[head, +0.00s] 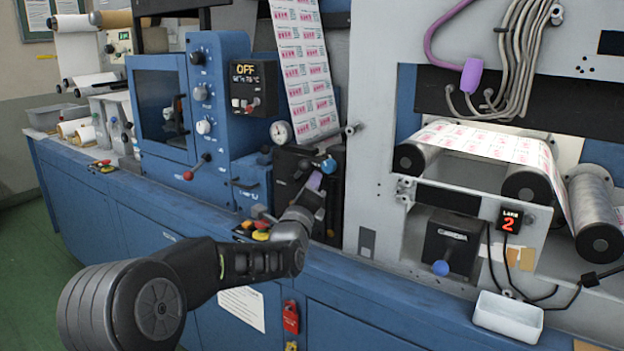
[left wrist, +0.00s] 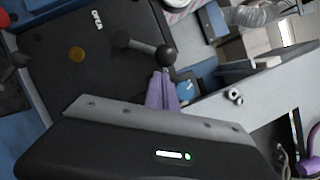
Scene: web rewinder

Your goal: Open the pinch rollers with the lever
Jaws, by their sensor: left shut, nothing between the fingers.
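A black box panel (head: 290,162) stands below the printed web in the head view. In the left wrist view this dark panel (left wrist: 50,42) carries an "OPEN" label (left wrist: 97,19), a brass-coloured disc (left wrist: 77,54) and a short lever ending in a dark ball knob (left wrist: 166,55). My left gripper (head: 314,181) is at the panel's front. Its purple fingers (left wrist: 162,88) are shut and empty, with the tips right beside the ball knob. I cannot tell whether they touch it. The pinch rollers cannot be made out. My right gripper is not in view.
A blue knob (head: 328,166) sits close above my left gripper. Another black box (head: 452,245) with a blue ball (head: 440,268) is at the right, near a white tray (head: 508,316). A red-knobbed lever (head: 188,175) is on the left. A grey upright plate (head: 375,150) stands right of my gripper.

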